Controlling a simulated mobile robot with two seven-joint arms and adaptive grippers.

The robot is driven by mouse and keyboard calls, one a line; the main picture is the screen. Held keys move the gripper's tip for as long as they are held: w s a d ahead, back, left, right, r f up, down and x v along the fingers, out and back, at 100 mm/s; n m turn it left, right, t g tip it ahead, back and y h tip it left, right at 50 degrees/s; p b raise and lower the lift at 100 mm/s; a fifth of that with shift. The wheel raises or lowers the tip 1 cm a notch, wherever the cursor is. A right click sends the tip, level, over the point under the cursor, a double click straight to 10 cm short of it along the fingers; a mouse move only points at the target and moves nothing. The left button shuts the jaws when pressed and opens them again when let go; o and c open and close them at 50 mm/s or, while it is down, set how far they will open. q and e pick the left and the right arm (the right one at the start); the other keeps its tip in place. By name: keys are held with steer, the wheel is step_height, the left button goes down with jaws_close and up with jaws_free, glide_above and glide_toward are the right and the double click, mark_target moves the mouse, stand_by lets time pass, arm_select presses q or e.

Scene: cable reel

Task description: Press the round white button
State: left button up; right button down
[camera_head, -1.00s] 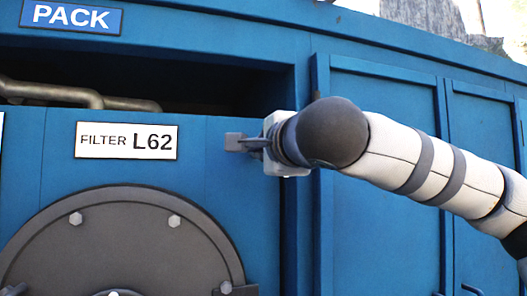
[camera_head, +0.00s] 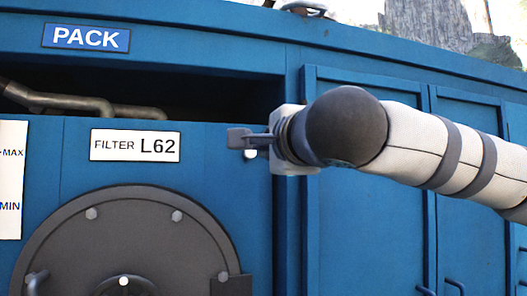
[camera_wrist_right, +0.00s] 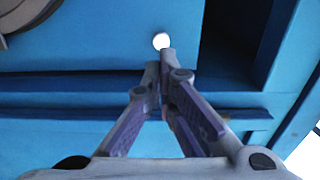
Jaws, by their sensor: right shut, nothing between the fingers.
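The round white button (camera_head: 250,154) is a small bright disc on the blue panel, right of the FILTER L62 label. My right gripper (camera_head: 238,138) is shut and empty, with its fingertips just above the button in the head view. In the right wrist view the button (camera_wrist_right: 161,41) sits just beyond the closed fingertips (camera_wrist_right: 160,58), one tip overlapping its lower edge. I cannot tell whether they touch. Part of the button is hidden by the fingers in the head view. My left gripper is not in view.
The FILTER L62 label (camera_head: 135,146) and a round grey bolted cover (camera_head: 125,235) are on the panel left of the gripper. A dark recess with pipes (camera_head: 60,100) opens above. Blue doors (camera_head: 375,230) stand to the right, with small handles low down.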

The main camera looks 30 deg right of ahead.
steer(key=v, duration=0.4)
steer(key=shift+s+f, duration=0.1)
steer(key=shift+f, duration=0.1)
